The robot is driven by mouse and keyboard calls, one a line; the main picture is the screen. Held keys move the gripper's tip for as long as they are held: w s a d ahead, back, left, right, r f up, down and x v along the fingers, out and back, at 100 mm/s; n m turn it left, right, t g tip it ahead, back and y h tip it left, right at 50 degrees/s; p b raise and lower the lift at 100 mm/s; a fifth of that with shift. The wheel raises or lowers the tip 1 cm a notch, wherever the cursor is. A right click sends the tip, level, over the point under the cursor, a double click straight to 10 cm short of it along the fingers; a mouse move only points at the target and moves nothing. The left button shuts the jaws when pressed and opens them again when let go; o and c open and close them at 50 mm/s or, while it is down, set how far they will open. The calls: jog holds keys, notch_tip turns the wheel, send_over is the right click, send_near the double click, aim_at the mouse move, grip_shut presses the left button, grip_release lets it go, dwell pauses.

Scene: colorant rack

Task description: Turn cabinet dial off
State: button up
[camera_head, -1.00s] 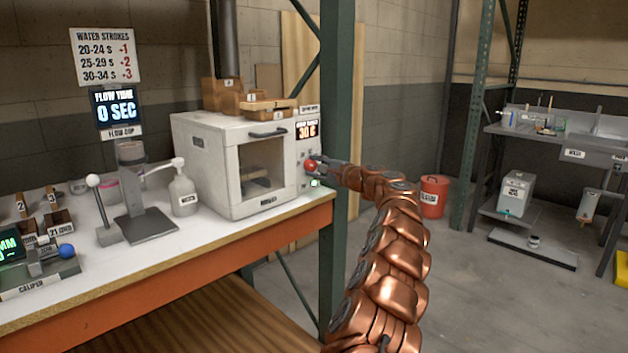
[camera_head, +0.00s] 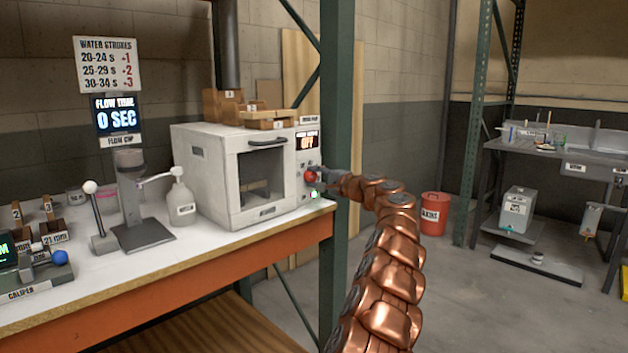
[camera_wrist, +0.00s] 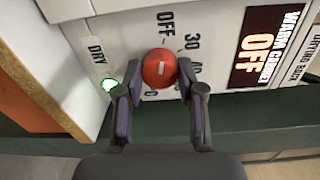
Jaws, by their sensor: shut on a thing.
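The white cabinet (camera_head: 215,170) stands on the bench, its glass-front door closed. Its red dial (camera_head: 310,176) is on the right-hand panel and also shows in the wrist view (camera_wrist: 159,68). The pale mark on the dial lies toward the OFF label (camera_wrist: 166,22). The display (camera_wrist: 262,42) reads OFF, and the head view shows the same display (camera_head: 307,141). My gripper (camera_wrist: 160,88) is shut on the dial, one finger on each side of it. In the head view my gripper (camera_head: 322,175) reaches the dial from the right.
A green rack post (camera_head: 338,150) stands close behind my wrist. A small lit indicator (camera_wrist: 109,86) sits beside the DRY label. A white bottle (camera_head: 180,195) and the flow cup stand (camera_head: 135,205) are left of the cabinet. A red bucket (camera_head: 434,205) is on the floor.

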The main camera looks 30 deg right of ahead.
jog(key=o, duration=1.1)
jog(key=shift+a, duration=0.1)
jog(key=shift+o, duration=0.2)
